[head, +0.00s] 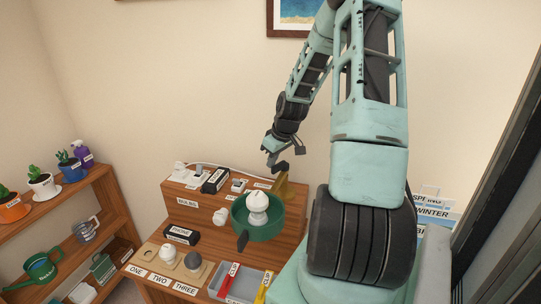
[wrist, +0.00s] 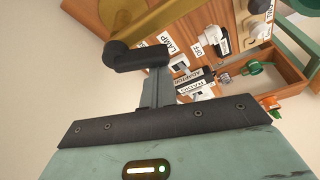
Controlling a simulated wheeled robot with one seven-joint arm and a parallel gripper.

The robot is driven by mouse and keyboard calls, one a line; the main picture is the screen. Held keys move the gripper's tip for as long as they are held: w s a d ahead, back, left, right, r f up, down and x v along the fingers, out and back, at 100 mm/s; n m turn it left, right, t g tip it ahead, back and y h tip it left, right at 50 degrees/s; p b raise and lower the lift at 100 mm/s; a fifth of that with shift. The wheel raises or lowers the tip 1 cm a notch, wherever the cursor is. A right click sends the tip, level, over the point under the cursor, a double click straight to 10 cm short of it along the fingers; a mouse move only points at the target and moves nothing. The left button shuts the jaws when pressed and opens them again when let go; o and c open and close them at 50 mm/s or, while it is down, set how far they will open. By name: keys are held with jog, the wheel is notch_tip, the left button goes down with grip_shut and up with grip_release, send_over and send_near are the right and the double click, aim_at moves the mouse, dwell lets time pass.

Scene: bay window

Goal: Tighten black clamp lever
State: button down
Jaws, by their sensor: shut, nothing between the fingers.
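The black clamp lever (wrist: 138,56) sits at the end of a brass arm (wrist: 175,22) in the wrist view. In the head view the lever (head: 282,168) shows small at the top of the brass piece (head: 281,187). My gripper (wrist: 157,88) is shut and empty, with its grey fingers reaching up to the lever's right part. In the head view my gripper (head: 271,157) is beside the lever, above the back of the wooden desk. I cannot tell whether the fingers touch the lever. A green bowl-shaped shade (head: 269,233) with a white bulb (head: 257,205) is in front of the brass piece.
The wooden desk (head: 190,210) carries labelled black boxes, switches and a grey tray (head: 240,285) at its front. A shelf (head: 100,185) with potted plants and watering cans stands at left. The wall behind is bare except for a picture (head: 298,15). Air left of my arm is clear.

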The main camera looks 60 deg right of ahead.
jog(key=shift+s+a+r+n+y+p, duration=0.1)
jog(key=shift+s+r+n+y+p, duration=0.15)
jog(key=shift+s+n+p, duration=0.4)
jog(key=shift+w+f+n, duration=0.25)
jog(key=shift+w, duration=0.05)
jog(key=shift+d, duration=0.2)
jog(key=shift+d, duration=0.6)
jog(key=shift+w, duration=0.1)
